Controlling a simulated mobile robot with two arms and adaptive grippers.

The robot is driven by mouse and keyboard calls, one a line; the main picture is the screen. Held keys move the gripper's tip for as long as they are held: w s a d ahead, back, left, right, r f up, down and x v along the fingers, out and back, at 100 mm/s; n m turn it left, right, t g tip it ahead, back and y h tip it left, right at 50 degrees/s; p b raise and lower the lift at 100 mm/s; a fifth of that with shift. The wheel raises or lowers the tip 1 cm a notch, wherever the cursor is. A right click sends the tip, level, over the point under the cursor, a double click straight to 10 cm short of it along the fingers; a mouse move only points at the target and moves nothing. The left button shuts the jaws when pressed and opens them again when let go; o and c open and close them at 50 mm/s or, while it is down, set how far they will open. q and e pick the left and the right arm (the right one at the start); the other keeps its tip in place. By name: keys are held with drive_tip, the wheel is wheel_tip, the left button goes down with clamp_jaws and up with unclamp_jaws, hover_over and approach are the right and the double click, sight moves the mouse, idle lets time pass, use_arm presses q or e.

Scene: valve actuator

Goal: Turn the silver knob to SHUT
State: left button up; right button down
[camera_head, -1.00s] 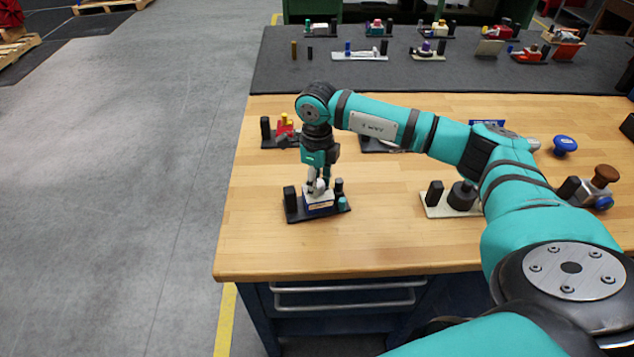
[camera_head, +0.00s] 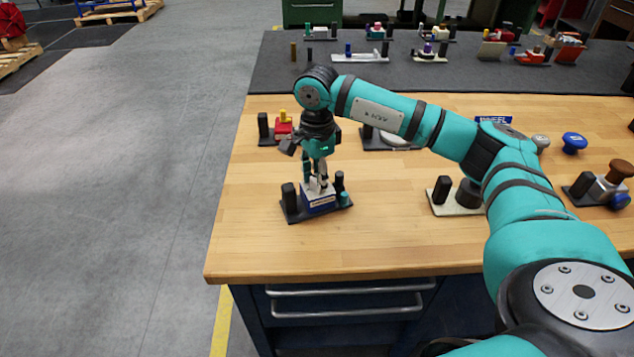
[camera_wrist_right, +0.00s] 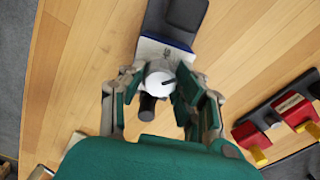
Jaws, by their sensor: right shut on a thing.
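The silver knob (camera_wrist_right: 160,82) shows in the right wrist view as a round, pale disc with a dark mark near its right edge. It sits on a small white and blue box (camera_head: 319,198) on a dark base plate near the table's left front. My right gripper (camera_head: 318,182) points down over the box. Its fingers stand on both sides of the knob and are shut on it, as the right wrist view (camera_wrist_right: 163,88) shows. In the head view the fingers hide most of the knob. My left gripper is not in view.
Black posts (camera_head: 290,196) stand beside the box on its plate. A red and yellow valve (camera_head: 284,126) is behind it. A pale plate with a dark knob (camera_head: 456,200) is to the right. Bare wood lies in front and between.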

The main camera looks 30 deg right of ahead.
drive_tip(key=shift+n, duration=0.6)
idle(0.8)
drive_tip(key=c, duration=0.9)
unclamp_jaws()
drive_tip(key=shift+c, duration=0.2)
wheel_tip(320, 180, up, 12)
drive_tip(key=shift+r, duration=0.1)
